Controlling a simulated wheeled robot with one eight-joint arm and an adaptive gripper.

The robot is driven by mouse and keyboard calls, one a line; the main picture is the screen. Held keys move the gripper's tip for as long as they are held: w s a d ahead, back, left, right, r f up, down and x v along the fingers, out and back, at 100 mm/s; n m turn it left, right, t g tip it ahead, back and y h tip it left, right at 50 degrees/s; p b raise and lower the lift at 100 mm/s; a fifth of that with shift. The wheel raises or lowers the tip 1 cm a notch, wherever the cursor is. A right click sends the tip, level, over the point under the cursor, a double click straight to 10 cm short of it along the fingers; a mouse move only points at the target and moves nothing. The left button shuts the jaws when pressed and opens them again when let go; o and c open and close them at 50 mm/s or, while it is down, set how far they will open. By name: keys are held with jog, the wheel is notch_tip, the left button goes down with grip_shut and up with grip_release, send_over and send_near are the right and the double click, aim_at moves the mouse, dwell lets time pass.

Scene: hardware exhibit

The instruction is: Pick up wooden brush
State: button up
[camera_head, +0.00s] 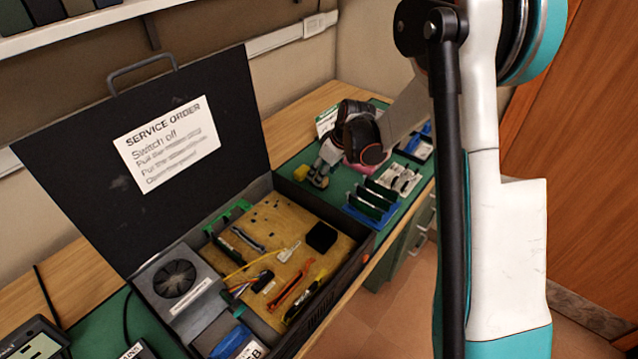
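I cannot pick out a wooden brush for certain. Several slim hand tools lie in the open black case, among them one with orange handles (290,284) and a yellow-and-black one (306,296), both on the tan board (262,222). My white and teal arm fills the right side. Beyond it, over the back of the green mat, is a dark, red-ringed cluster with grey parts. This may be the end of my arm, but its fingers cannot be made out. A small yellow piece (302,172) shows beside it. Whether anything is held there cannot be seen.
The case's raised lid (75,165) bears a service order sheet (168,144). A black block (321,237) and a fan (175,279) are in the case. Right of it, a blue rack (369,212) stands on the mat. A meter (36,340) lies at lower left. Floor shows below the bench.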

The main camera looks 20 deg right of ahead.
jog(key=b+x, duration=0.1)
jog(key=x, duration=0.3)
jog(key=shift+s+a, duration=0.1)
jog(key=shift+c, duration=0.2)
grip_shut()
jog(key=shift+r, duration=0.1)
notch_tip(320, 180, up, 20)
jog(key=p, duration=0.6)
